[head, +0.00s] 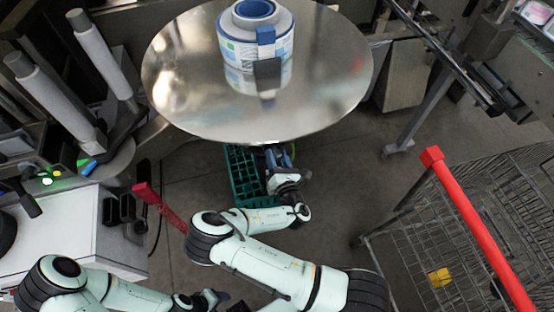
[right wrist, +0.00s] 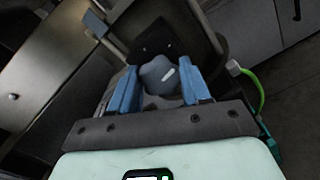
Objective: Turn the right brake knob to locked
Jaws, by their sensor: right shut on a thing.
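The right brake knob (right wrist: 158,73) is a grey rounded knob with a short white mark, seen in the right wrist view. It sits in front of a dark plate with small holes. My right gripper (right wrist: 161,82) has its two blue fingers on either side of the knob and is shut on it. In the head view my right gripper (head: 280,156) reaches under the near edge of the large round disc, and the knob is hidden there. My left gripper (head: 212,298) is low in the head view; its jaws are too unclear to judge.
The shiny disc (head: 190,95) carries a blue and white label reel (head: 235,48). A green crate (head: 243,170) stands on the floor below it. A wire cart (head: 430,235) with a red handle (head: 475,225) is at right. A white-topped cabinet (head: 60,225) is at left.

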